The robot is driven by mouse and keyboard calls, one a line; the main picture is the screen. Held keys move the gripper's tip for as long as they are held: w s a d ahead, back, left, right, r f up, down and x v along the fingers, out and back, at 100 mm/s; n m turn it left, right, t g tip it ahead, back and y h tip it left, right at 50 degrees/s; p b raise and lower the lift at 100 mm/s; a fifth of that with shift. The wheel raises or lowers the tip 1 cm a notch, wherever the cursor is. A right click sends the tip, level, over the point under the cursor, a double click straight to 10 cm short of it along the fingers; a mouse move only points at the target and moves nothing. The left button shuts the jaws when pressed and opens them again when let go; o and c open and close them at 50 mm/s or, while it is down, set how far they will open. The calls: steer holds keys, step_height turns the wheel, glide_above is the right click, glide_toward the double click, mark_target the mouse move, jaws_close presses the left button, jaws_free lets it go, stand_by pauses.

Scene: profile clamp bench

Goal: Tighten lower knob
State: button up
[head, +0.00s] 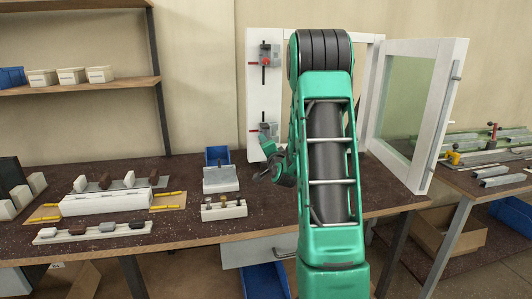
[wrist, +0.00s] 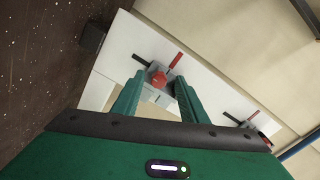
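A white upright of a door frame (head: 256,100) carries two grey clamps with red and black parts. The upper clamp (head: 268,55) stands clear of my arm. The lower clamp (head: 268,129) is just above my gripper in the head view, where the fingertips are hard to make out. In the wrist view my gripper (wrist: 160,90) is open, its two green fingers on either side of the lower clamp's red knob (wrist: 157,78). Gaps show between knob and fingers; I cannot tell the depth between them. The upper clamp also shows in the wrist view (wrist: 254,124).
A glazed door (head: 412,105) stands open at right. The dark bench (head: 150,240) holds a blue bin (head: 217,155), a grey-white block (head: 220,179) and racks of small pieces at left. A second bench (head: 480,185) with metal profiles is at right.

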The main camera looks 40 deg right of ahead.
steer(key=v, duration=0.9)
steer(key=shift+a, duration=0.25)
steer(key=shift+s+r, duration=0.1)
